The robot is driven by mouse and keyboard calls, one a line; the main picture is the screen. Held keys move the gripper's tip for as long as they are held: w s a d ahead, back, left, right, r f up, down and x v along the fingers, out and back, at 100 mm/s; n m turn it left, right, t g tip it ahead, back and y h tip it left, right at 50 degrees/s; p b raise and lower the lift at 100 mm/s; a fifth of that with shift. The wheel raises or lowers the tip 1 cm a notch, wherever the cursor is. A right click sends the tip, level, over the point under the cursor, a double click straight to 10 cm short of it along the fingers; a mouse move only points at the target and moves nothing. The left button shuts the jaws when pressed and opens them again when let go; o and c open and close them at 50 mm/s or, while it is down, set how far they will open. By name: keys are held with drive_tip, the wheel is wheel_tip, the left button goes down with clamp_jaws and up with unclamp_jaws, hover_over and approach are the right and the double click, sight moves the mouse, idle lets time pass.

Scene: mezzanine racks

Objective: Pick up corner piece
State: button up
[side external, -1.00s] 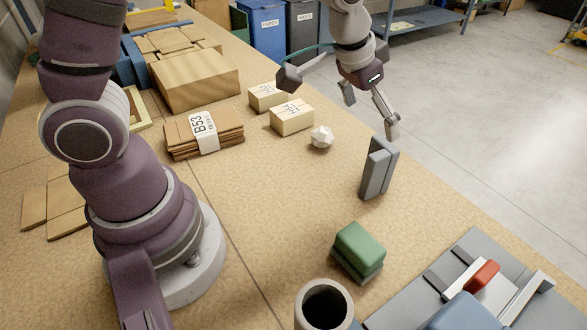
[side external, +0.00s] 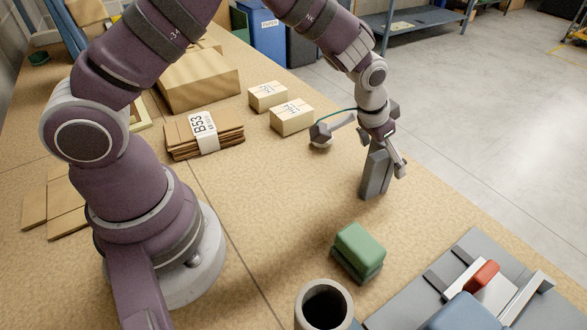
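The corner piece (side external: 375,176) looks like the grey, angled upright block standing on the table near its far right edge. My gripper (side external: 384,156) is directly above and partly around its top, pointing down. The right finger stands apart from the piece, so the gripper looks open. The other finger is at the piece's upper left, partly hidden, and I cannot tell whether it touches. The top of the piece is partly covered by the gripper.
A green-topped block (side external: 359,247) and a grey cylinder (side external: 324,306) stand nearer the camera. A grey fixture with a red block (side external: 482,276) is at lower right. Two small cartons (side external: 291,118) stand behind left.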

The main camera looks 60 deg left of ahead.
drive_tip(key=c, duration=0.6)
drive_tip(key=shift+r, duration=0.1)
drive_tip(key=shift+c, duration=0.2)
